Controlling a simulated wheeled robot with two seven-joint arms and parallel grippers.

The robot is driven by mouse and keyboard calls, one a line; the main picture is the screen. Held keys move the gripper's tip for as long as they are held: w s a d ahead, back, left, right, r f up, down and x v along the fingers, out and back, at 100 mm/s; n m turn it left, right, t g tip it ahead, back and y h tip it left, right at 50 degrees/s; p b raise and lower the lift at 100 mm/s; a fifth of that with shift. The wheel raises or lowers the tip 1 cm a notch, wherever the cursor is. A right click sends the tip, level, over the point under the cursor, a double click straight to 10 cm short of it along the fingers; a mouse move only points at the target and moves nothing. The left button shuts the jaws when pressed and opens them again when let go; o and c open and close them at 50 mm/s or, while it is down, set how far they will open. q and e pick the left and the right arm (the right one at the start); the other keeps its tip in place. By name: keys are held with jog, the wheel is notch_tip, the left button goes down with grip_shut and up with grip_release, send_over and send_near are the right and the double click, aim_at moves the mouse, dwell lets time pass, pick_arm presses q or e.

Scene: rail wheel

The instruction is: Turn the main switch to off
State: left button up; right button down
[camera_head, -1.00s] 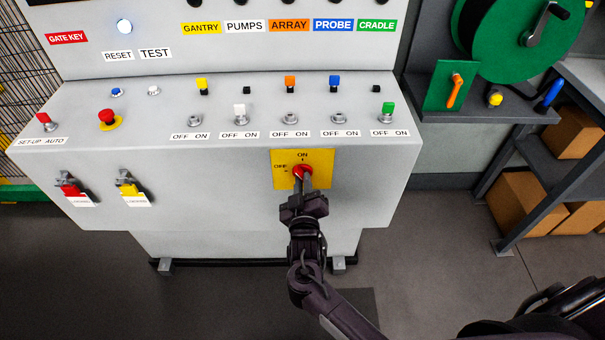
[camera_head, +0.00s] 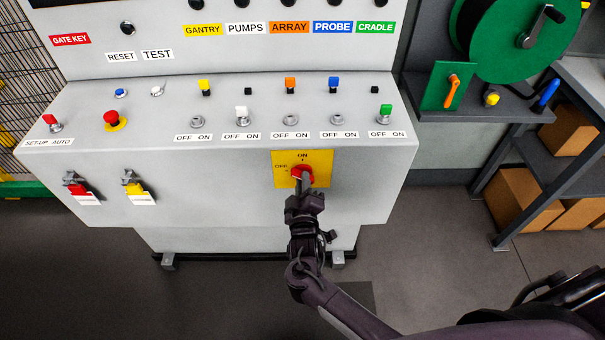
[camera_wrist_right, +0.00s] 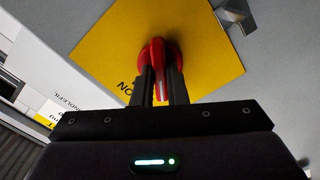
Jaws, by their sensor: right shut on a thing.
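The main switch is a red rotary knob (camera_head: 301,172) on a yellow plate (camera_head: 320,165) on the console front. ON is printed above it and OFF at its left. My right gripper (camera_head: 304,180) is at the knob. In the right wrist view, its two fingers (camera_wrist_right: 160,88) are shut on either side of the red handle (camera_wrist_right: 159,84). That handle is turned away from the ON print, which shows upside down to its lower left. The OFF print is hidden there. My left gripper is not in view.
The grey console (camera_head: 230,190) carries a row of coloured toggles and a red emergency button (camera_head: 112,118). A green reel (camera_head: 515,35) and a shelf with boxes (camera_head: 520,195) stand at right.

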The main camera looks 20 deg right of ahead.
jog(key=shift+r+n+p, duration=0.1)
jog(key=shift+n+p, duration=0.35)
jog(key=shift+n, duration=0.85)
jog(key=shift+n+p, duration=0.7)
jog(key=shift+n, duration=0.1)
jog(key=n+p, duration=0.1)
jog(key=n, duration=0.1)
jog(key=shift+n, duration=0.3)
jog(key=c, duration=1.3)
grip_release()
